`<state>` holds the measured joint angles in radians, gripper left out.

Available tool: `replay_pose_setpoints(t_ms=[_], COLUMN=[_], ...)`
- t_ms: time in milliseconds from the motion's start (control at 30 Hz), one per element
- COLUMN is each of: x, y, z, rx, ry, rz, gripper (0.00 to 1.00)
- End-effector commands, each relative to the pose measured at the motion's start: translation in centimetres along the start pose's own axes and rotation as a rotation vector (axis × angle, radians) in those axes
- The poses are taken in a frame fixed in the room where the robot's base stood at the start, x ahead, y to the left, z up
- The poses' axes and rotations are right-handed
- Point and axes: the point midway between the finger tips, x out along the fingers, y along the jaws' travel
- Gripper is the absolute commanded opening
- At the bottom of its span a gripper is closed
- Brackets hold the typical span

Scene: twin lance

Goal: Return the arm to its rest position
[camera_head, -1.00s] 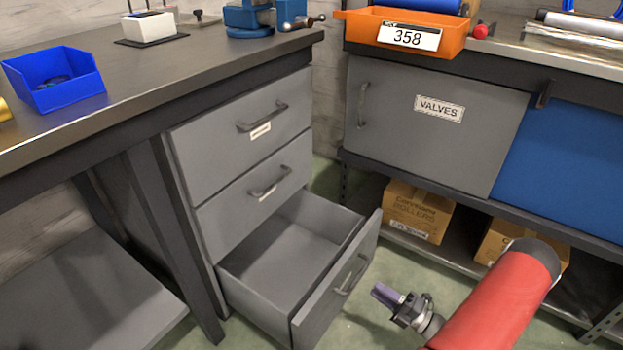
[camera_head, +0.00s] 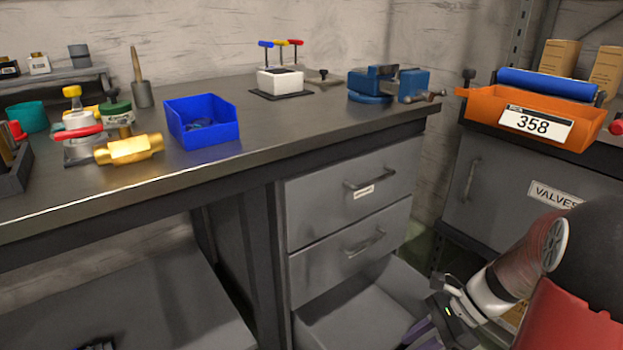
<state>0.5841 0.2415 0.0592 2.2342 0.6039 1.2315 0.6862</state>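My arm comes in at the lower right of the head view, with its red and black links close to the camera. My gripper (camera_head: 418,336) is at the bottom edge, in front of the open bottom drawer (camera_head: 345,310) as seen from here. Purple finger parts show, but the tips are partly cut off and I cannot tell whether it is open or shut. The part of the drawer interior that shows is bare grey.
The workbench (camera_head: 330,125) holds a blue bin (camera_head: 202,122), a brass fitting (camera_head: 130,149), a blue vise (camera_head: 385,84) and a white tool holder (camera_head: 280,80). An orange bin (camera_head: 540,118) labelled 358 stands right, above the VALVES cabinet door (camera_head: 500,185).

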Motion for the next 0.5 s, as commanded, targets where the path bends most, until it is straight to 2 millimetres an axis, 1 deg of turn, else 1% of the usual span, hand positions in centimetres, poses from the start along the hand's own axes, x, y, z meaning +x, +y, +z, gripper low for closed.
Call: replay_pose_setpoints(t_ms=[33, 100, 300, 500], x=[-0.6, -1.2, -3.2, -5.5], y=[0.7, 1.7, 4.7, 7.5], z=[1.8, 3.5, 7.8, 11.3], rx=[-0.126, -0.294, -0.777, -1.238], ry=[0.084, 0.19, 0.483, 0.762], rz=[0.007, 0.021, 0.065, 0.103], gripper=[0.26, 0.26, 0.26, 0.26])
